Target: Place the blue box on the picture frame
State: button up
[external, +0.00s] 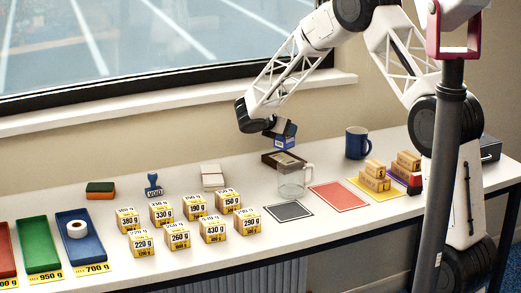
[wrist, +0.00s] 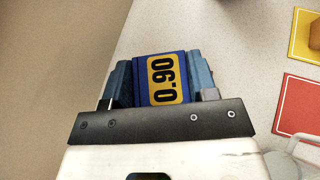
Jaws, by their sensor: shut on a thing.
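The blue box (external: 286,142) is held in my gripper (external: 279,132) above the table near the back wall. The frame does not show in the wrist view.
A clear glass mug (external: 291,184) stands directly in front of the frame. A blue mug (external: 357,143) stands to the right. Red (external: 338,197) and dark (external: 289,211) mats lie in front. Several weight-labelled cartons (external: 212,231) stand to the left.

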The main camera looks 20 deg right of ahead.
aim_at(279, 136)
jog(key=shift+f, duration=1.8)
jog(key=shift+f, duration=0.1)
jog(key=o, duration=0.9)
jog(key=shift+a+r, duration=0.15)
jog(key=shift+r, duration=0.05)
jog(key=v, duration=1.1)
jog(key=shift+s+a+r, duration=0.15)
jog(key=shift+a, duration=0.15)
